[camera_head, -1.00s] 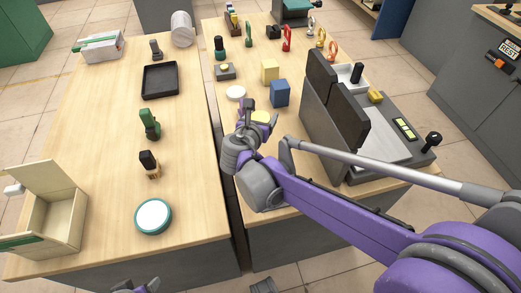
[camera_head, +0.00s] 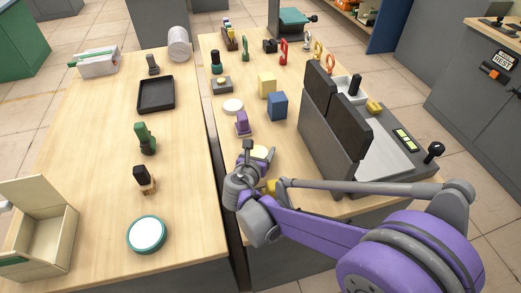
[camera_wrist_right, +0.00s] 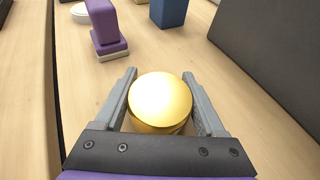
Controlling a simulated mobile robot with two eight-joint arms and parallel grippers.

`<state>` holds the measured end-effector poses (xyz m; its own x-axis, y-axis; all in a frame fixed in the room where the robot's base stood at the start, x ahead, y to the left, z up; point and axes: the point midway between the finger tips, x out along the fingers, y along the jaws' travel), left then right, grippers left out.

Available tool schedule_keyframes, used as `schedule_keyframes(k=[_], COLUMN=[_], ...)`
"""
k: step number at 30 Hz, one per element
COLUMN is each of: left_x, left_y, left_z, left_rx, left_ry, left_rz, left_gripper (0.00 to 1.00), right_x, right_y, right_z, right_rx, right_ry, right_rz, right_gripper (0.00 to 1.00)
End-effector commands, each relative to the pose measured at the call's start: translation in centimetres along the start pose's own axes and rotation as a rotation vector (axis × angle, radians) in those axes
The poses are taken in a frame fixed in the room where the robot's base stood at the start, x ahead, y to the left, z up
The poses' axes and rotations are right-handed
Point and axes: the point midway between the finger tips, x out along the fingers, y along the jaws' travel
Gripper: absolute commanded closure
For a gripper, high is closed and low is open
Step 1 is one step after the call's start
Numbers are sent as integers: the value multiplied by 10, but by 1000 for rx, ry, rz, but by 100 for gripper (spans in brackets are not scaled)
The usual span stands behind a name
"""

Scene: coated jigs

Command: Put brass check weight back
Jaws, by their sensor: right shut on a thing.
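The brass check weight (camera_wrist_right: 160,95) is a short, shiny gold cylinder. In the right wrist view it stands between the two grey fingers of my right gripper (camera_wrist_right: 160,100), which is shut on it. In the head view its pale gold top (camera_head: 259,152) shows beside my right gripper (camera_head: 250,155), at the near left part of the right-hand table. The gripper hides its lower part, and I cannot tell whether it touches the table. My left gripper is not in view.
Dark upright panels (camera_head: 335,125) rise to the right. A gap separates this table from the left-hand table (camera_head: 100,160).

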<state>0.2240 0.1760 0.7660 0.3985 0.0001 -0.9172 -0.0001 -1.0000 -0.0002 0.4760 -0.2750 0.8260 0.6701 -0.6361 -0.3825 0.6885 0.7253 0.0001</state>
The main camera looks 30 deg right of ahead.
Motion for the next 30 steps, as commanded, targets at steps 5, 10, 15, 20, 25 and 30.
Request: schedule_keyframes(k=[5,10,15,20,25,30], left_x=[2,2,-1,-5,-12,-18], left_y=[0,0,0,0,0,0], left_z=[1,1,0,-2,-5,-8], left_rx=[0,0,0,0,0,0], left_ry=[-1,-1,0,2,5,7], left_rz=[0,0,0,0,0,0], left_gripper=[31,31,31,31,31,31], right_x=[1,1,0,-21,-59,-93], right_y=[0,0,0,1,1,1], right_z=[-3,-2,1,1,2,1], right_rx=[0,0,0,-1,-1,-2], right_ry=[0,0,0,1,1,0], right_rz=[0,0,0,4,5,5], right_gripper=[15,15,15,15,15,15])
